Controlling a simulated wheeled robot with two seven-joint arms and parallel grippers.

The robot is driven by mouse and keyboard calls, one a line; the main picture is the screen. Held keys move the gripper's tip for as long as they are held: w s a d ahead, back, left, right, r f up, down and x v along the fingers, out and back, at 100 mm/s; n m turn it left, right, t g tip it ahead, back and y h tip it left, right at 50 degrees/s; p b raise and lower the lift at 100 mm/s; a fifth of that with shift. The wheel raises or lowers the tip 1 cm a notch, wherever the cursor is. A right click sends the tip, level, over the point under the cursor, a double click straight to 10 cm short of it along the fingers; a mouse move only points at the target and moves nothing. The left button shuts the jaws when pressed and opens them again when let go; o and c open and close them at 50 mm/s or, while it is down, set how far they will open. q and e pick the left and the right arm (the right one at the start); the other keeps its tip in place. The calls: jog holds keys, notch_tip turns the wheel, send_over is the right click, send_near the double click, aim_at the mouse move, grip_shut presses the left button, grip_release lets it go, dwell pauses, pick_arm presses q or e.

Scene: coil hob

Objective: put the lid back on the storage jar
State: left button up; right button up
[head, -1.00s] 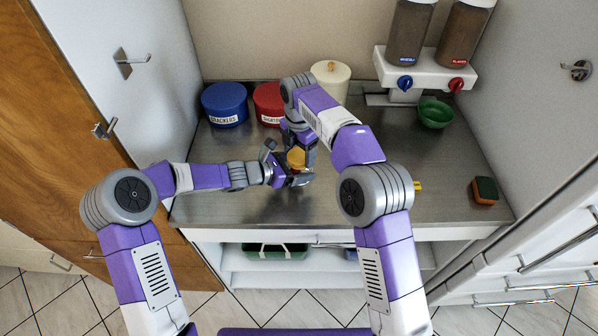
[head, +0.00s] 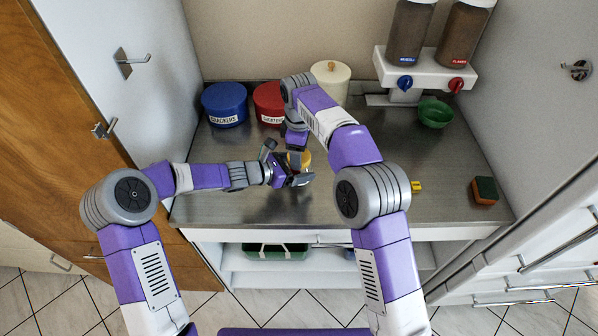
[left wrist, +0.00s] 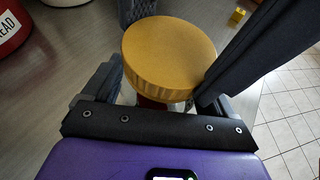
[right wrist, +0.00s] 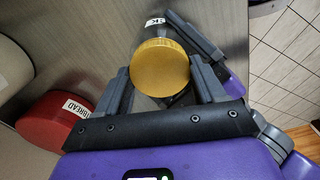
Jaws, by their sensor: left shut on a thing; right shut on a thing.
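The storage jar is mostly hidden under its round yellow lid; part of its side with a label (right wrist: 155,20) shows in the right wrist view. The yellow lid (left wrist: 168,52) is directly above the jar in the left wrist view, and it also shows in the right wrist view (right wrist: 160,68) and the head view (head: 305,158). My left gripper (head: 287,170) is shut on the jar below the lid. My right gripper (right wrist: 163,80) is shut on the lid, with a finger on each side. I cannot tell whether the lid is fully seated.
A blue crackers tin (head: 225,105), a red tin (head: 269,103) and a cream canister (head: 331,80) stand along the back. A dispenser (head: 425,72), a green bowl (head: 435,113) and a sponge (head: 484,191) are at right. A small yellow object (head: 416,186) lies near the front.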

jog(key=shift+m, duration=0.7)
jog(key=o, duration=1.1)
jog(key=shift+c, duration=0.2)
jog(key=shift+o, duration=0.5)
jog(key=shift+s+a, duration=0.1)
notch_tip(320, 180, up, 4)
jog(key=shift+a+f, duration=0.1)
jog(key=shift+f, duration=0.1)
jog(key=shift+r, duration=0.5)
jog(key=shift+d, duration=0.2)
jog(key=shift+c, duration=0.3)
